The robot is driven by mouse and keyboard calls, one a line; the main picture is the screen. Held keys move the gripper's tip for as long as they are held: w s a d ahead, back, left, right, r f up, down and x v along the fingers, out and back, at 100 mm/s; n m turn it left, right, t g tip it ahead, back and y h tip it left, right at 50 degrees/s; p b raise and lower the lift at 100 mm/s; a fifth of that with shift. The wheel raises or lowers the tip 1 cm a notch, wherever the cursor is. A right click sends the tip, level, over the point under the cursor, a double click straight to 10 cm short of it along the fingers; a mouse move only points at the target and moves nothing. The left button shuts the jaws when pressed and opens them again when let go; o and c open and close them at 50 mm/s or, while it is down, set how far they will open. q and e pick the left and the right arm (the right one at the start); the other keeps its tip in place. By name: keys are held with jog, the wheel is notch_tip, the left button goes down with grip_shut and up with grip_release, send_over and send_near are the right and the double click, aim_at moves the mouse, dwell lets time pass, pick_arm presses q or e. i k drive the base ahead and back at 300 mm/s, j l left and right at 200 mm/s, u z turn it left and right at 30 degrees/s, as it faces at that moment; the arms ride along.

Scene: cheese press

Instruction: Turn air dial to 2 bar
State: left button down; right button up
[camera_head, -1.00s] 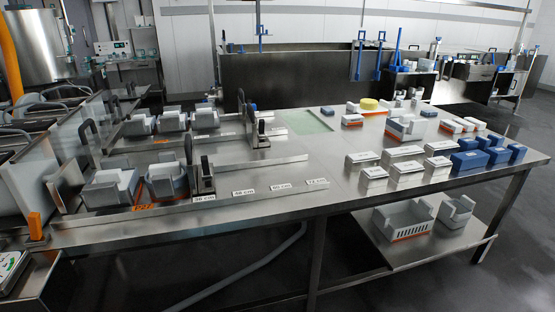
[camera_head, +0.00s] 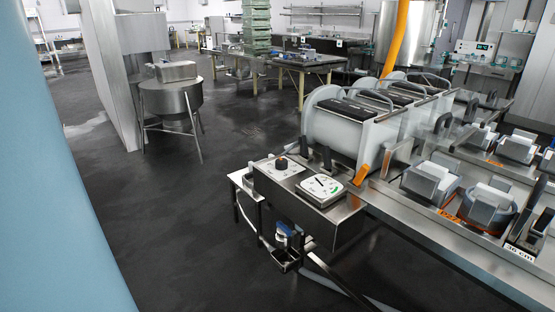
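The air dial, a black knob (camera_head: 281,163) on a white marked plate (camera_head: 268,171), sits on top of a steel control box (camera_head: 311,219) at the left end of the press table. The dial's setting is too small to read. Neither of my grippers shows in the view.
The press table (camera_head: 430,240) with cheese moulds (camera_head: 430,183) extends right. Dark floor (camera_head: 190,235) is open to the left. A steel vat (camera_head: 171,99) stands farther back.

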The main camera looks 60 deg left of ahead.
aim_at(280, 164)
jog(key=k+u, duration=0.15)
jog(key=u, duration=1.6)
jog(key=i+u, duration=0.15)
jog(key=i+j, duration=0.05)
